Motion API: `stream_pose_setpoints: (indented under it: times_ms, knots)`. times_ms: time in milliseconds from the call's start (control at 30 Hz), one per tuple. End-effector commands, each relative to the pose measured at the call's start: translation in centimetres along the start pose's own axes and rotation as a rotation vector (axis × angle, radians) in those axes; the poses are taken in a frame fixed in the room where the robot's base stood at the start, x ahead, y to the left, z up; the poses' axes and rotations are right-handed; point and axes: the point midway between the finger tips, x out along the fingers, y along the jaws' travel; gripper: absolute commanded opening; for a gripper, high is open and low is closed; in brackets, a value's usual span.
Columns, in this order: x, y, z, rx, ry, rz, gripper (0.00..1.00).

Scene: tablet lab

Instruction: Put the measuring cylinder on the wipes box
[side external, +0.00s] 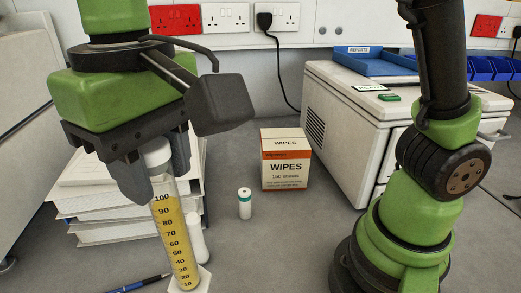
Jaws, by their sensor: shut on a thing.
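The measuring cylinder (177,235) is tall and clear with a white top, a yellow scale marked up to 100 and a pale base. It is slightly tilted in the picture at the lower left. My gripper (155,170) is shut on its upper part, with a dark finger on either side. Whether its base touches the bench I cannot tell. The wipes box (286,163), white and orange, stands upright on the bench to the right and farther back. Its top is bare.
A small white bottle with a green band (245,203) stands between cylinder and box. A white bottle (197,238) is partly hidden behind the cylinder. A stack of books or papers (95,205) lies at left, a pen (140,284) in front. A white machine (345,125) stands right of the box.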

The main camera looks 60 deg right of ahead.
Motion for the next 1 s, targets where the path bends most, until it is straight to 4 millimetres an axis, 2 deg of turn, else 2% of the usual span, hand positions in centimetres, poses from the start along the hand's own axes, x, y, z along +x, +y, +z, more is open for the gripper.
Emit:
stream_pose_setpoints:
  times_ms: [133, 300, 400, 500, 700, 1000]
  knots:
    - [-1.9, 1.9, -2.7, 0.000, 0.006, -0.002, 0.00]
    - [-4.0, 7.6, -6.8, 0.059, 0.006, -0.002, 0.00]
    - [-5.2, 11.4, -8.4, 0.093, 0.005, 0.000, 0.00]
    - [-5.2, 14.7, -9.1, 0.140, 0.002, 0.000, 0.00]
    - [-5.3, 19.7, -9.6, 0.208, 0.003, 0.000, 0.00]
    - [-2.8, 20.8, -8.6, 0.274, -0.001, 0.001, 0.00]
